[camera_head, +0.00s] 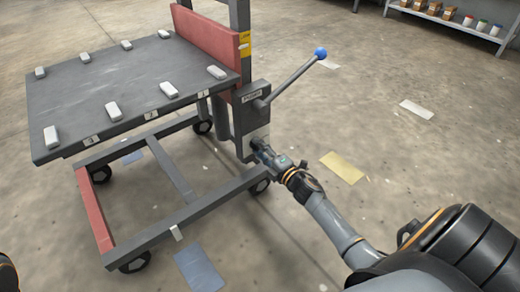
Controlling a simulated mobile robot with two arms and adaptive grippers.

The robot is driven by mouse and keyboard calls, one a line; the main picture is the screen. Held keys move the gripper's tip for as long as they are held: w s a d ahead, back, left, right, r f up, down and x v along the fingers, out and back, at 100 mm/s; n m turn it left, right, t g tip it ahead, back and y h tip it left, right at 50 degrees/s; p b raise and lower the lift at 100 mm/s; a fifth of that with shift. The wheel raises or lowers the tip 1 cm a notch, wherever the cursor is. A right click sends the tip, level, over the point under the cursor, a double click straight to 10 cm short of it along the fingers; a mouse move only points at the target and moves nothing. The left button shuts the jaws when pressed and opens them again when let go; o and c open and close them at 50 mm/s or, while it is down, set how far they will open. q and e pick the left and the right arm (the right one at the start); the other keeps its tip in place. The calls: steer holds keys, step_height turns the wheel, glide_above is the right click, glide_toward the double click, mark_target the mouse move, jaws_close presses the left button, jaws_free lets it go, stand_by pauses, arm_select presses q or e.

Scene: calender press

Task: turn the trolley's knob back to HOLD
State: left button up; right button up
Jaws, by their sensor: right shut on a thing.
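The trolley (182,222) stands left of centre, with a dark table top and a red frame part. A grey control box (253,105) is fixed at its right side, with a small label near its top and a pale plate lower down. My right gripper (259,146) reaches in from the lower right and is shut on the knob at the lower part of this box. The gripper covers the knob, so its pointer and any HOLD mark cannot be read. My left gripper is out of view.
A lever with a blue ball (320,53) sticks out up and right from the box, above my right gripper. Several pale blocks lie on the table top (110,85). A shelf (455,22) stands at the back right. The floor right of the trolley is open, with flat sheets on it.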

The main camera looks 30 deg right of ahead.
steer(key=o, duration=1.2)
steer(key=shift+s, duration=0.1)
steer(key=s, duration=0.8)
steer(key=s+d, duration=0.1)
steer(key=s, duration=0.2)
steer(key=shift+s, duration=0.4)
